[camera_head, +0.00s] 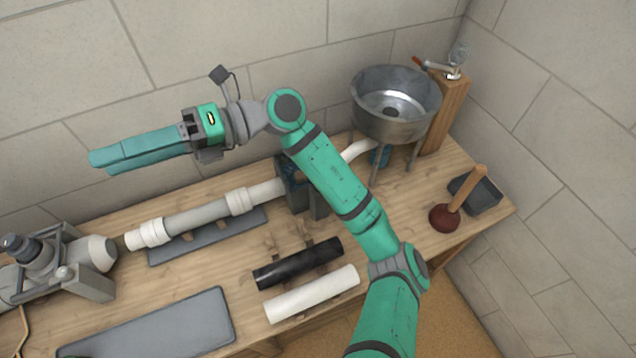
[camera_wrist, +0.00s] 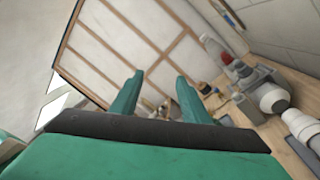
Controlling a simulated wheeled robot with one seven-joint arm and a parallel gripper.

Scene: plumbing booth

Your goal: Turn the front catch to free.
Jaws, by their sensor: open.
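My gripper (camera_head: 98,159) is raised above the back of the bench in the head view, pointing left toward the wall. It is empty; its two teal fingers stand apart in the wrist view (camera_wrist: 160,80). I cannot make out a part that is clearly the front catch. A grey machine (camera_head: 88,285) with a dark cap and a round knob sits at the bench's left end, below and left of my gripper. A dark bracket (camera_head: 296,190) stands around the pipe, partly hidden behind my arm. The grey pipe (camera_head: 195,217) with white collars lies below my gripper.
A steel basin (camera_head: 397,105) on legs stands at the back right beside a wooden post (camera_head: 448,115) with a tap. A plunger (camera_head: 447,215), a black tube (camera_head: 298,263), a white tube (camera_head: 312,294) and a grey mat (camera_head: 160,330) lie on the bench. The wall is close behind.

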